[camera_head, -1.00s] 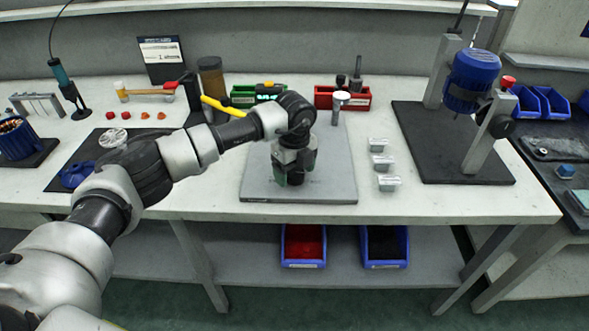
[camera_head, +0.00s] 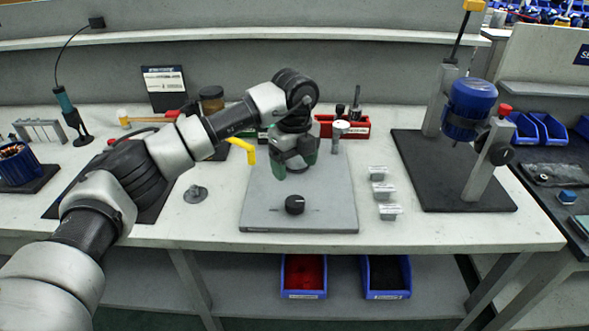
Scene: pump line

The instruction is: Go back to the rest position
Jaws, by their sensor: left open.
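My left gripper (camera_head: 294,165) is open and empty, its green-tipped fingers pointing down. It hangs above the grey plate (camera_head: 326,218) in the middle of the bench. A black knob-like part (camera_head: 295,204) stands on that plate below the gripper, with a clear gap between them. My left arm reaches in from the left, over the bench. My right gripper is not in view.
The bench's left side is partly hidden by my arm. A red bin (camera_head: 352,131) stands behind the plate, and small silver blocks (camera_head: 383,191) lie to its right. A blue motor on a stand (camera_head: 470,105) is further right. A grey disc (camera_head: 196,194) lies left of the plate.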

